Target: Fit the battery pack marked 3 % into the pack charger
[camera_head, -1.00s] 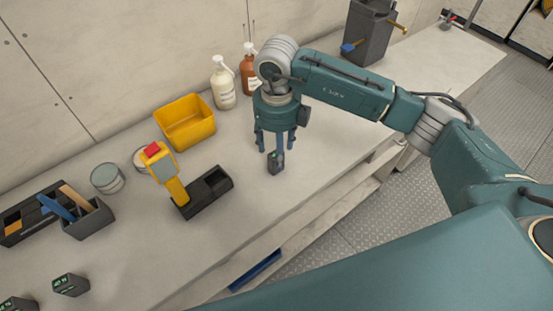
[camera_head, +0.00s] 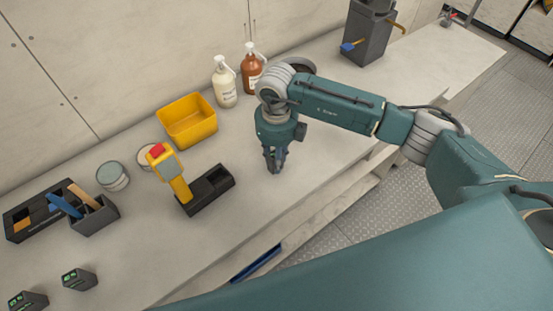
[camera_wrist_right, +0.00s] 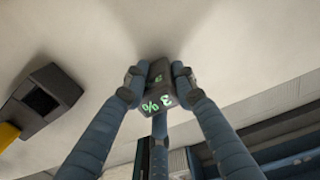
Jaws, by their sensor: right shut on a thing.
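My right gripper (camera_head: 274,166) points down at the bench, to the right of the black pack charger (camera_head: 217,193). Its fingers are shut on a small dark battery pack (camera_wrist_right: 159,75), whose green display reads 3 % in the right wrist view. In the head view the fingers mostly hide this pack. The pack is at or close to the bench top; I cannot tell if it touches. The charger's open slot also shows at the left of the wrist view (camera_wrist_right: 40,100). A yellow tool with a red top (camera_head: 170,172) stands at the charger's left end. My left gripper is out of view.
Two more dark packs with green displays (camera_head: 79,279) (camera_head: 28,300) lie at front left. A yellow bin (camera_head: 187,122), two pump bottles (camera_head: 224,85) (camera_head: 252,70), cans (camera_head: 113,176) and a grey holder (camera_head: 95,216) stand behind and left. Bench between gripper and charger is clear.

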